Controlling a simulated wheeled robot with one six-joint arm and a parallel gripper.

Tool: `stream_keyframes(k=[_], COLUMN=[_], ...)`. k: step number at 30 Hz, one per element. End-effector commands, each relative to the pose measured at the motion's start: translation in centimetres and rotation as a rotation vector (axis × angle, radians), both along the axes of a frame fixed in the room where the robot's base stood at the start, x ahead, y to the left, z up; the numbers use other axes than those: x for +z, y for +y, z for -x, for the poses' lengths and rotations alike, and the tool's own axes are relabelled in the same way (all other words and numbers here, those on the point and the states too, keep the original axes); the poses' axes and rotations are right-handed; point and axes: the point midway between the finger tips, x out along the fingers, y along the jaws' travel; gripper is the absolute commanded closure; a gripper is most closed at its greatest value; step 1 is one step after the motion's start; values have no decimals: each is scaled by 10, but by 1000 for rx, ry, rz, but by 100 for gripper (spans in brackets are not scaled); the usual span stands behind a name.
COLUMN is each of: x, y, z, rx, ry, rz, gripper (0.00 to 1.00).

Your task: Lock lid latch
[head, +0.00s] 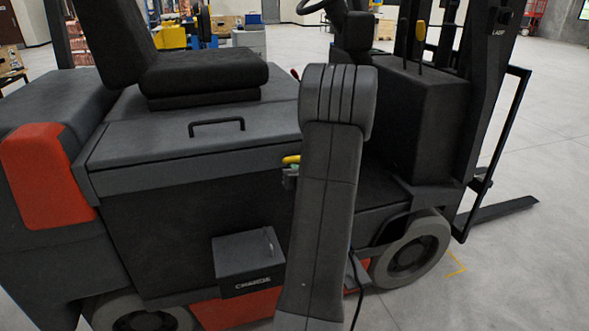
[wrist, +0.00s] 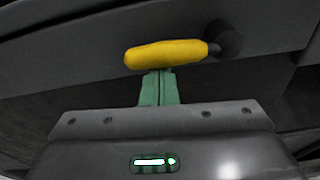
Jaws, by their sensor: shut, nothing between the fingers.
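The lid (head: 150,148) of the forklift is a dark grey slab that lies down on the body, with a black bar handle on top. The latch (wrist: 165,54) has a yellow grip that lies roughly level across the wrist view, joined to a dark round pivot at its right end. In the head view the latch (head: 291,159) shows only as a small yellow piece beside my arm. My gripper (wrist: 158,76) has green fingers, shut together and empty, with their tips just below the yellow grip. I cannot tell whether they touch it. My arm hides the latch's right part in the head view.
A charge box (head: 248,262) sticks out low from the forklift's side. The black seat (head: 203,75) is behind the lid, and the mast (head: 485,90) and a fork (head: 500,210) are at the right. Open floor (head: 540,270) lies at the right.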

Motion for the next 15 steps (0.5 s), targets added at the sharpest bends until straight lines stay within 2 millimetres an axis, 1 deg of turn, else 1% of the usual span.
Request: stream_keyframes(k=[8,15], x=[12,29], y=[1,1], z=[0,0], rx=[1,1], ry=[33,98], rz=[-113,-312], gripper=[100,100])
